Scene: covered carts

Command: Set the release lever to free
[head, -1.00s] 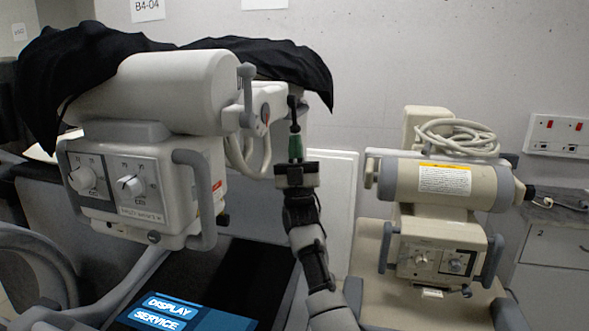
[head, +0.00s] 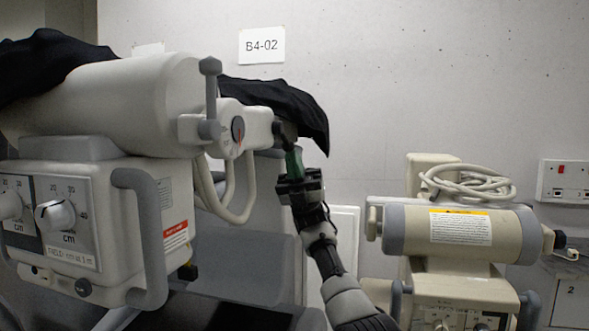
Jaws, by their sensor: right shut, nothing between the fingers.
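An upright grey lever (head: 210,97) with a knob on top stands at the right end of the left machine's white cylinder (head: 150,100). It looks like the release lever; its marking cannot be read. Beside it is a round dial (head: 238,131) with a red mark, on the white end arm (head: 258,128). My right gripper (head: 288,145) points up at the right end of this arm. It is shut with nothing held, apart from the lever in the picture. Whether its dark tip touches the arm's end cannot be told. My left gripper is out of view.
A black cover (head: 285,103) drapes behind the end arm, and a looped hose (head: 238,210) hangs below. The left machine has a control box with a grey handle (head: 148,235). A beige machine (head: 455,234) stands at right. Bare wall (head: 410,90) shows above it.

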